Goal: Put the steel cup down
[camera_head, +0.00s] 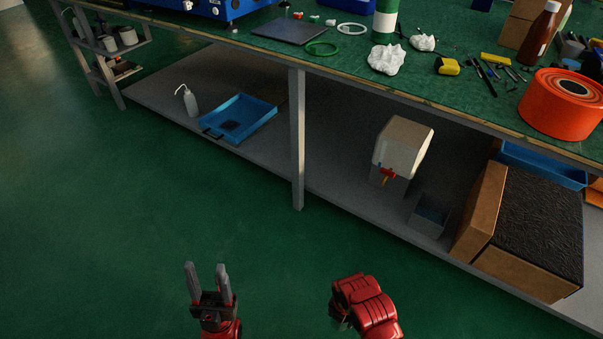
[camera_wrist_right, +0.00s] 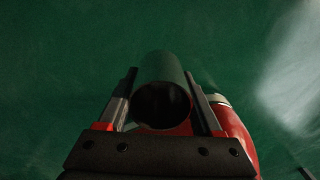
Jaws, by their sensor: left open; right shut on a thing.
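In the right wrist view my right gripper (camera_wrist_right: 160,74) is shut on the steel cup (camera_wrist_right: 164,68), a smooth cylinder that mirrors the green floor. Its dark round mouth faces the camera, between the two fingers. In the head view the red right wrist (camera_head: 366,306) shows low, right of centre; its fingers and the cup are mostly hidden there. My left gripper (camera_head: 206,270) is open and empty, its fingers pointing up over the green floor. Both grippers are in front of the bench, clear of it.
The green bench top (camera_head: 215,37) holds an orange drum (camera_head: 562,117), crumpled white cloths (camera_head: 386,60) and tools. The lower shelf (camera_head: 345,135) carries a blue tray (camera_head: 240,106), a canister (camera_head: 405,142) and boxes. Grey cups (camera_head: 128,36) stand on a rack at far left. A leg (camera_head: 297,140) supports the bench.

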